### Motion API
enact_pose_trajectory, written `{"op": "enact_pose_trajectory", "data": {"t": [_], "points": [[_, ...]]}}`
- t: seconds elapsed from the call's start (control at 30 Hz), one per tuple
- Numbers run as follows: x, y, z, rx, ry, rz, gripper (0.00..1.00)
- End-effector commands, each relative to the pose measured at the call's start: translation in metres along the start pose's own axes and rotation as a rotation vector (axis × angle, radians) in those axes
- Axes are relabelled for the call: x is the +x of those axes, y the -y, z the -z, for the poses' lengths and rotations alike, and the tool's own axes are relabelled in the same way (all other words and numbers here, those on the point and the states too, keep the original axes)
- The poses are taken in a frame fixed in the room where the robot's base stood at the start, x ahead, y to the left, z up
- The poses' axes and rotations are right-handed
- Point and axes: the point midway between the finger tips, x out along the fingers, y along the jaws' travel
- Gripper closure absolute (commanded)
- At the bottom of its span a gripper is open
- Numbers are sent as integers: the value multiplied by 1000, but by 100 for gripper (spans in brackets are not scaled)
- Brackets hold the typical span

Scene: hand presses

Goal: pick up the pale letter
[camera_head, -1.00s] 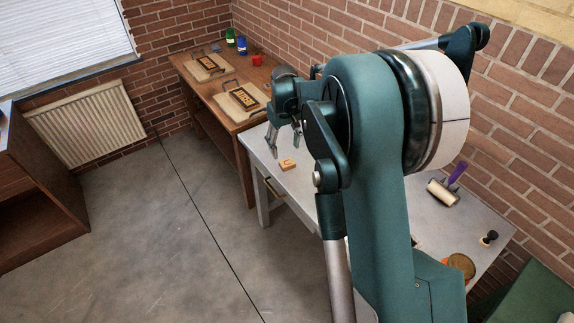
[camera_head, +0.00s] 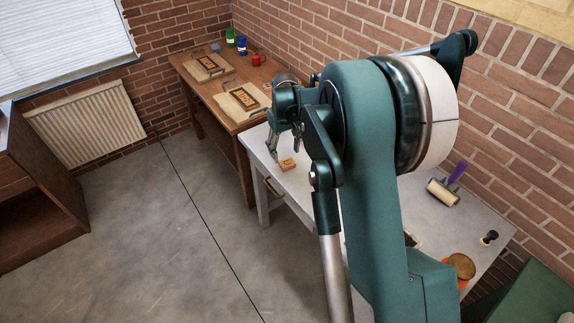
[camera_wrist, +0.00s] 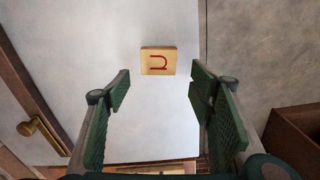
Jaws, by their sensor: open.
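The pale letter (camera_wrist: 158,61) is a small light-wood block with a red character on its top face. It lies flat on the white table (camera_head: 330,197), near the table's edge. In the head view the pale letter (camera_head: 287,165) sits just right of and below my fingers. My gripper (camera_wrist: 158,82) is open and empty, its two green pads spread apart. In the wrist view the block is beyond the fingertips, centred between them and not touching either one. My gripper also shows in the head view (camera_head: 284,152), partly hidden by my own arm.
A brown table (camera_head: 190,75) at the back holds two boards with dark frames, plus green, blue and red cups. A roller with a purple handle (camera_head: 446,187), a dark-knobbed stamp (camera_head: 489,238) and an orange jar (camera_head: 461,267) stand on the white table's right part.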

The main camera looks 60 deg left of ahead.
Motion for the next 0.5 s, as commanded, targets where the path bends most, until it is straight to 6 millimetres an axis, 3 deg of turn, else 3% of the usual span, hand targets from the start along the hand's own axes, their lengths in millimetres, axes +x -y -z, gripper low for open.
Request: {"op": "enact_pose_trajectory", "data": {"t": [0.5], "points": [[47,-2,-1,0,0,0,46]]}}
